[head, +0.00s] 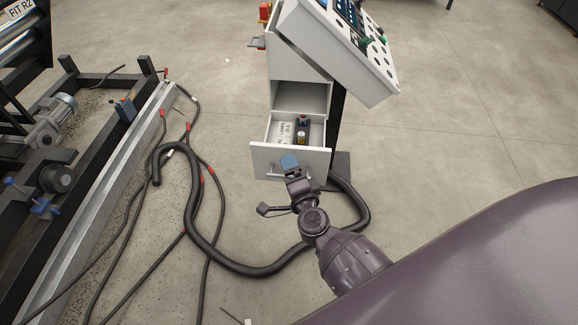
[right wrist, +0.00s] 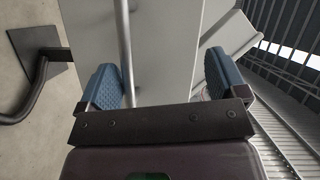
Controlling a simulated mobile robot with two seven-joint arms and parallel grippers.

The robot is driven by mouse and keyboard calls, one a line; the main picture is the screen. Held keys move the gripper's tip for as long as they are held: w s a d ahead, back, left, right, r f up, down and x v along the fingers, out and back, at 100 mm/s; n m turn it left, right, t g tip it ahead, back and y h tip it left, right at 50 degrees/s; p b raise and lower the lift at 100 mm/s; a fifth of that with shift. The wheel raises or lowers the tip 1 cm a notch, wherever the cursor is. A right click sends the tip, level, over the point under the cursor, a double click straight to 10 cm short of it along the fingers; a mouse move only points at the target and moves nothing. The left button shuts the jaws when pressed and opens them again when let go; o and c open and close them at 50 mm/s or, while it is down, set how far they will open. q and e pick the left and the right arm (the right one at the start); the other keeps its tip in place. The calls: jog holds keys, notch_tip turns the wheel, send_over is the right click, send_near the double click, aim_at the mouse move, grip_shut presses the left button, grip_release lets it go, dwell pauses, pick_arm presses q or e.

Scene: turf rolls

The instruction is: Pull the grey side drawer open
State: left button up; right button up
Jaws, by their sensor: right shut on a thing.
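The grey side drawer (head: 263,160) is in the lower part of the control cabinet in the head view. It stands out from the cabinet, so its inside shows, with a white label and a dark item with a yellow part in it. In the right wrist view the bar runs between the blue fingertips, beside the left one, with the grey drawer front (right wrist: 165,50) behind. My left gripper is not in view.
The cabinet (head: 300,58) carries a tilted control panel (head: 372,84) and has an open compartment above the drawer. A thick black hose (head: 190,205) and thin cables lie on the floor around the drawer. A machine frame (head: 95,190) stands at left. Floor at right is clear.

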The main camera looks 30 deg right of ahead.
jog(key=shift+s+a+r, duration=0.15)
jog(key=shift+s+a, duration=0.15)
jog(key=shift+s, duration=0.4)
jog(key=shift+c, duration=1.4)
jog(key=shift+s+a, duration=0.1)
jog(key=shift+s, duration=0.15)
jog(key=c, duration=0.3)
jog(key=shift+s+a, duration=0.1)
jog(key=shift+s, duration=0.25)
jog(key=shift+c, duration=0.4)
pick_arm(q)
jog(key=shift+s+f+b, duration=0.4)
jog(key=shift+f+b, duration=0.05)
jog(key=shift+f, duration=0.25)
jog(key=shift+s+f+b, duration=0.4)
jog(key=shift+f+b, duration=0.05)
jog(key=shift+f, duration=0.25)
pick_arm(e)
jog(key=s+a+f, duration=0.1)
jog(key=s+f, duration=0.1)
jog(key=s, duration=0.4)
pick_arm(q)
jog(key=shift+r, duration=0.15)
pick_arm(e)
jog(key=shift+a, duration=0.1)
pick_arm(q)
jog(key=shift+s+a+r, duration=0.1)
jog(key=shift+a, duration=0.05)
pick_arm(e)
jog(key=shift+s, duration=0.1)
